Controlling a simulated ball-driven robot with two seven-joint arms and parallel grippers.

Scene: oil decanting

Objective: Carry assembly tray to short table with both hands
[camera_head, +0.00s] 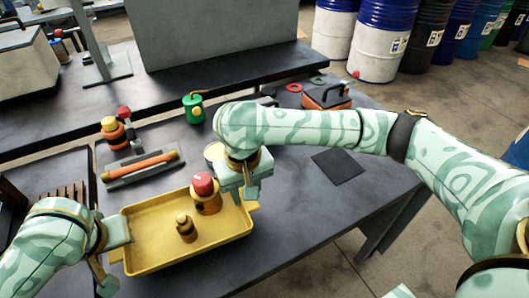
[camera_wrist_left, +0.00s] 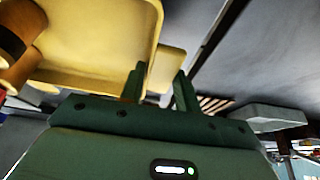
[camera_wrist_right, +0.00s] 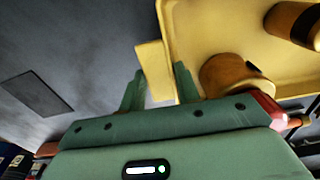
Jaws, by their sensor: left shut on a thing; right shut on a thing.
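The yellow assembly tray (camera_head: 150,222) is at the front of the dark table in the head view. It holds a brass-coloured part with a red cap (camera_head: 207,197) and a smaller brass part (camera_head: 186,230). My left gripper (camera_head: 112,258) is at the tray's left end; in the left wrist view its fingers (camera_wrist_left: 158,90) are shut on the tray's handle tab (camera_wrist_left: 166,68). My right gripper (camera_head: 250,192) is at the tray's right end; in the right wrist view its fingers (camera_wrist_right: 160,88) are on either side of the other handle tab (camera_wrist_right: 154,72). I cannot tell whether the tray touches the table.
A grey tray with an orange cylinder (camera_head: 140,168), a red-topped part (camera_head: 117,130), a green can (camera_head: 194,108), a dark mat (camera_head: 338,166) and a toolbox (camera_head: 326,96) are on the table (camera_head: 290,220). A slatted surface (camera_head: 60,195) is at left. Drums (camera_head: 383,38) stand behind.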

